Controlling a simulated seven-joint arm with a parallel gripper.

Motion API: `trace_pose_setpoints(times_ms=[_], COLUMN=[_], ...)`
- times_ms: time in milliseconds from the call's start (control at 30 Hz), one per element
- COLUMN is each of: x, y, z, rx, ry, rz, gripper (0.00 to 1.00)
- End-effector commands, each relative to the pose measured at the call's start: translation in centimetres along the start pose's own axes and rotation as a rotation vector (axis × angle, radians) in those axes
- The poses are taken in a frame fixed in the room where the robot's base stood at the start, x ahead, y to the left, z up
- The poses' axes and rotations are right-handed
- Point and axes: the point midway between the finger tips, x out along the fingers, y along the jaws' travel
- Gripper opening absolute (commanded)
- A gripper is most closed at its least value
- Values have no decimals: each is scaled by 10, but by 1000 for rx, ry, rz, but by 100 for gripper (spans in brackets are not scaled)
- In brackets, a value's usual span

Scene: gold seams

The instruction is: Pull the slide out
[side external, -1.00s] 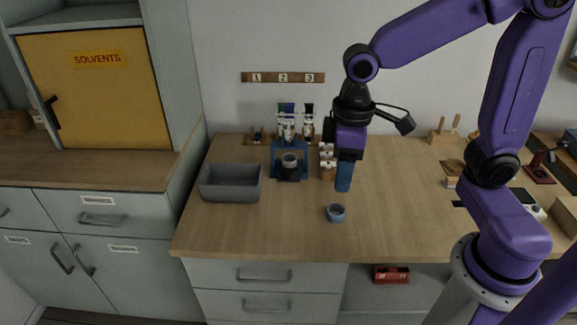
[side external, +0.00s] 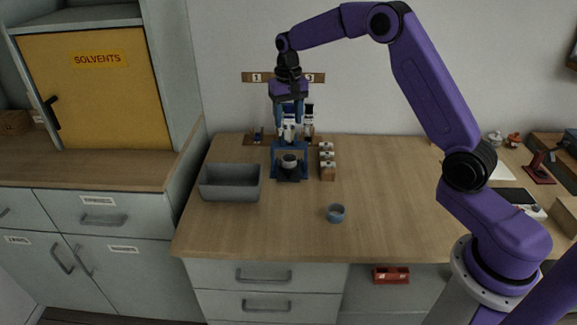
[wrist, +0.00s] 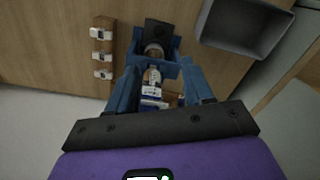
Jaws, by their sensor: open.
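A blue stand (side external: 304,165) stands at the back of the bench, with a dark plate (side external: 290,177) at its front. A small grey round cup (side external: 289,161) sits at the plate; the cup also shows in the wrist view (wrist: 153,50), as does the dark plate (wrist: 158,32). I cannot tell which part is the slide. My gripper (side external: 289,121) is above the stand, pointing down, with its blue fingers apart. In the wrist view, a white-and-amber bottle-like part (wrist: 151,82) shows between the fingers; I see no grip on it.
A grey bin (side external: 230,186) stands left of the stand. A wooden block with white tags (side external: 327,165) is close on its right. A small blue-grey cup (side external: 336,213) stands in front. A numbered wooden strip (side external: 257,77) hangs on the wall behind.

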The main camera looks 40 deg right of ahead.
Motion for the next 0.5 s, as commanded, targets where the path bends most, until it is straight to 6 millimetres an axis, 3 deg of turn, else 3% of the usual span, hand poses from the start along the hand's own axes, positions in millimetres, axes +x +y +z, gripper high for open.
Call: trace_pose_setpoints(times_ms=[267, 500], x=[22, 67], y=[3, 3], z=[-3, -2], rx=[12, 12], ry=[-3, -4], rz=[1, 2], gripper=[51, 51])
